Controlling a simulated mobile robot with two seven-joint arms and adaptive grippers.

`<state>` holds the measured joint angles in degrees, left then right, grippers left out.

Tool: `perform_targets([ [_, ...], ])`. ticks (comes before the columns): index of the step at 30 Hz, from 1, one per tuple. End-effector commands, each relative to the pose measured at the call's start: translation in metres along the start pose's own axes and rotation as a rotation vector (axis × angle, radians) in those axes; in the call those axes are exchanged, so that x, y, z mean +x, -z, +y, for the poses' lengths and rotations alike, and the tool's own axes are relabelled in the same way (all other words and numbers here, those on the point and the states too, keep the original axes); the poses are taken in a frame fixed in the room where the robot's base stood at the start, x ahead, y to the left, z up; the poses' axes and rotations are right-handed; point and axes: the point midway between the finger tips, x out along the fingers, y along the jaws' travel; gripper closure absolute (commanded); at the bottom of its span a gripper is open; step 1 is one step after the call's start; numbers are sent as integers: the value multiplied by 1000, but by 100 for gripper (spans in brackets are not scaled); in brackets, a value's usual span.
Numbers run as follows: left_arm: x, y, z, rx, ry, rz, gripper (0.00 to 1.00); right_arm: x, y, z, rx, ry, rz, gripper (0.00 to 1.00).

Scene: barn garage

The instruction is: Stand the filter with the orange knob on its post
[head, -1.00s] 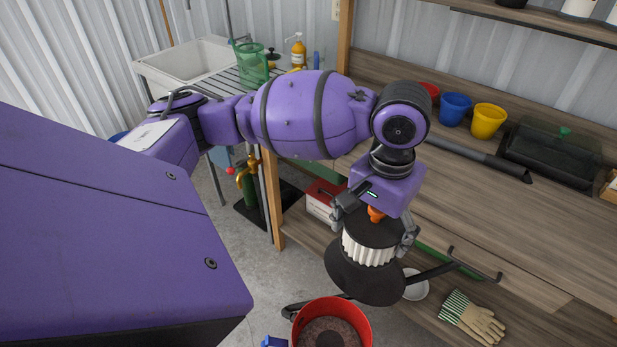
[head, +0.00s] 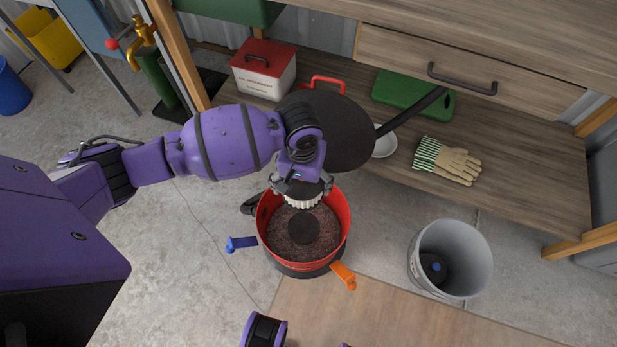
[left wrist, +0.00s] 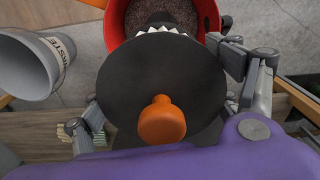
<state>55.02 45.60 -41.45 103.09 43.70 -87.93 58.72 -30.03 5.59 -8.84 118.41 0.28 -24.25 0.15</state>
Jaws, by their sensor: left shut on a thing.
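My left gripper (head: 301,188) is shut on the filter, which has white pleats (head: 302,201) and a black top. In the left wrist view the filter's wide black top (left wrist: 165,80) faces me, with the orange knob (left wrist: 162,122) standing up from it between the fingers. The filter is over the back part of an open red drum (head: 345,215) half full of brown debris. A dark round piece (head: 304,230) shows at the middle of the debris; I cannot tell whether it is the post. The filter's underside is hidden. My right gripper is not in view.
A blue latch (head: 241,243) and an orange latch (head: 344,275) stick out from the drum. A black round lid (head: 345,130) with a tube is behind the gripper. A grey bucket (head: 478,255) at right holds a black disc with a blue knob. Gloves (head: 450,161) lie on the shelf.

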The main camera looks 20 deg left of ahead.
Motion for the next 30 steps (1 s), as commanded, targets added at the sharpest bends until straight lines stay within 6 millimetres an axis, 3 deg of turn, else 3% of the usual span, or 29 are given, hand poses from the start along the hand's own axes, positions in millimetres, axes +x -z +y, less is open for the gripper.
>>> perform_targets([
  [1,48,-1,1,-3,0,-14,47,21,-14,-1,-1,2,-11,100],
  [3,89,1,1,1,0,-14,47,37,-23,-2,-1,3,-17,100],
  [6,141,2,0,11,1,-13,47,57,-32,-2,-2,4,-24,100],
  [9,180,3,-1,21,0,-9,47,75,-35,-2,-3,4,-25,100],
  [12,205,3,-2,29,0,-6,47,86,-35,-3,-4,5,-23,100],
  [17,225,4,-2,36,0,-1,47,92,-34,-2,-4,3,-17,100],
  [24,264,3,-3,38,0,-2,47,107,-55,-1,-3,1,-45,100],
  [30,282,4,-3,37,0,0,47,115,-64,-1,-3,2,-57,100],
])
